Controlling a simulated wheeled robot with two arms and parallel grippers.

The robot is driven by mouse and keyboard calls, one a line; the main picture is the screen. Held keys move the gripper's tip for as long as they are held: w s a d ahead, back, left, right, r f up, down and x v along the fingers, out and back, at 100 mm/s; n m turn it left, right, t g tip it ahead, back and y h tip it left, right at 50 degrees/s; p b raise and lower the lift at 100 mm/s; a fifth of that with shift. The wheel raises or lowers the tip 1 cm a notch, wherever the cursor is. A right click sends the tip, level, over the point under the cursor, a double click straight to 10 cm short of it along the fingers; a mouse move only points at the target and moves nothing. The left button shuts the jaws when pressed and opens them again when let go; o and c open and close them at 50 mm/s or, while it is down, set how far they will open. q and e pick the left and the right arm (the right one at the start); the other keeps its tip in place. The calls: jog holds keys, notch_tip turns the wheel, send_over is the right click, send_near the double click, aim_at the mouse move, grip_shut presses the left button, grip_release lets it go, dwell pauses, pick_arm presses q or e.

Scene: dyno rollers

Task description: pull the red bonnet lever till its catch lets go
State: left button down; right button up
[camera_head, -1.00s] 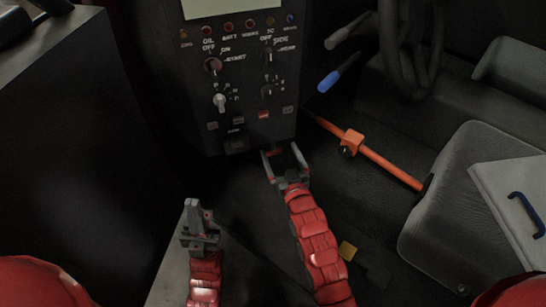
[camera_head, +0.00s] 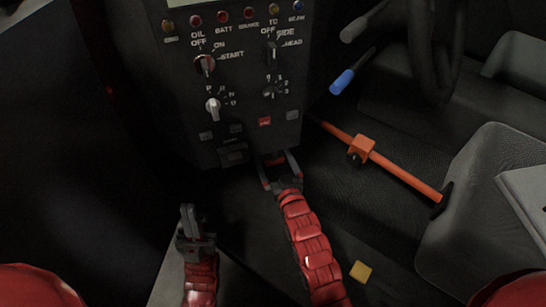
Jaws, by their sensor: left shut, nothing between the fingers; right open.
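A small red piece (camera_head: 272,160), which may be the bonnet lever, shows at the lower edge of the dark control panel (camera_head: 185,110). Most of it is hidden, and I cannot tell its shape or whether its catch holds. My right gripper (camera_head: 276,163) is open just under the panel's lower edge, with its fingers on either side of the red piece. I cannot tell whether they touch it. My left gripper (camera_head: 188,210) is shut and empty, lower and to the left, apart from the panel.
An orange bar with a clamp (camera_head: 361,148) slants across the right side. A blue-tipped stalk (camera_head: 342,81) is above it, near a dark steering wheel (camera_head: 432,60). A grey seat (camera_head: 475,190) stands at the right. A yellow block (camera_head: 360,271) lies low, right of my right arm.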

aim_at(275, 164)
jog(key=shift+s, duration=0.1)
jog(key=shift+c, duration=0.4)
grip_shut()
jog(key=shift+r, duration=0.1)
jog(key=s+g+p, duration=0.1)
jog(key=p, duration=0.2)
jog(key=g+h+p, duration=0.1)
jog(key=g+p, duration=0.1)
jog(key=p, duration=0.2)
jog(key=s+d+r+g+p, duration=0.1)
jog(key=p, duration=0.2)
jog(key=shift+s+r+p, duration=0.1)
jog(key=shift+s+p, duration=0.2)
jog(key=shift+s, duration=0.05)
jog(key=shift+s+f+g+h, duration=0.2)
jog(key=shift+g+h, duration=0.1)
jog(key=shift+g, duration=0.1)
jog(key=shift+f, duration=0.1)
